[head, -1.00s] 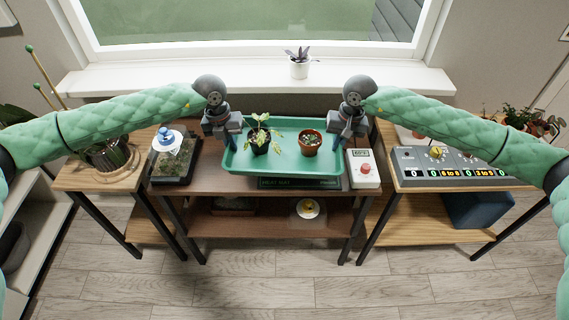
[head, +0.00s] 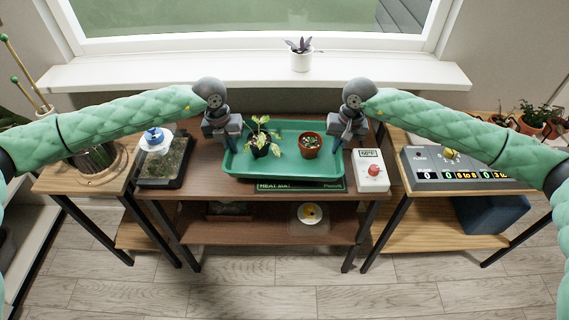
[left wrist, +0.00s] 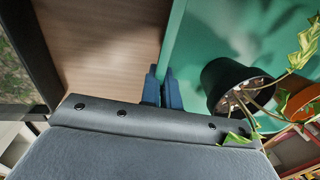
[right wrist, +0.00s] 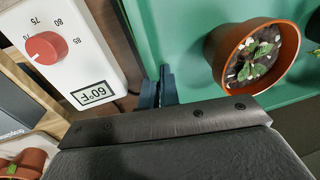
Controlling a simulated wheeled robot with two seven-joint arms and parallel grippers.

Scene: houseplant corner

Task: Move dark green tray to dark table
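The green tray (head: 284,171) is over the middle of the dark table (head: 205,181) in the head view. It looks level; I cannot tell whether it touches the heat mat (head: 300,186) under it. It carries a leafy plant in a black pot (head: 260,148) and a terracotta pot (head: 310,147), both upright. My left gripper (head: 231,144) is shut on the tray's left rim; its fingers show close together in the left wrist view (left wrist: 163,90). My right gripper (head: 344,142) is shut on the right rim, as the right wrist view also shows (right wrist: 158,92).
A control box with a red knob (head: 371,172) sits just right of the tray. A glass-like case with a blue-topped item (head: 163,160) stands left. Lighter side tables flank the dark table; the right one holds a display panel (head: 462,168). A windowsill (head: 200,75) runs behind.

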